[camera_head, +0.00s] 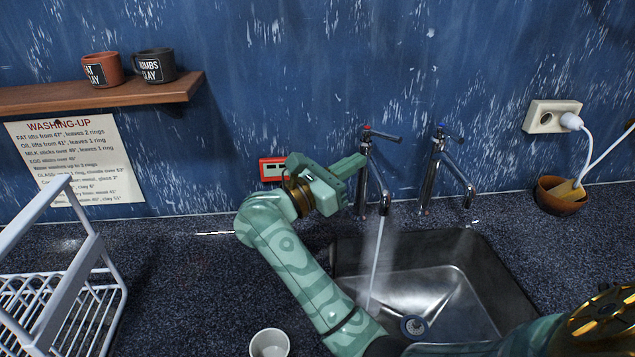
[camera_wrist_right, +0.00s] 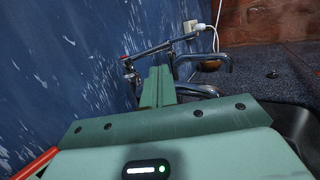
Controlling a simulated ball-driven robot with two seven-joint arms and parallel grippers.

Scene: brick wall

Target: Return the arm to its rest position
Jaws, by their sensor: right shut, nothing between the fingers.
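My right arm (camera_head: 300,275), green, reaches up from the bottom of the head view over the counter, left of the sink. My right gripper (camera_head: 358,163) is shut and empty, its tips close beside the left tap (camera_head: 367,170) with the red mark. I cannot tell whether they touch it. The shut fingers also show in the right wrist view (camera_wrist_right: 157,88), in front of the tap and its lever (camera_wrist_right: 160,48). Water (camera_head: 376,255) runs from this tap into the sink, with steam-like haze around it. My left gripper is not in view.
A second tap (camera_head: 432,175) with a blue mark stands to the right. The steel sink (camera_head: 490,265) lies below. A white cup (camera_head: 269,343) and a dish rack (camera_head: 98,270) stand left. A red device (camera_head: 270,168) is on the wall; a bowl (camera_head: 560,198) sits at right.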

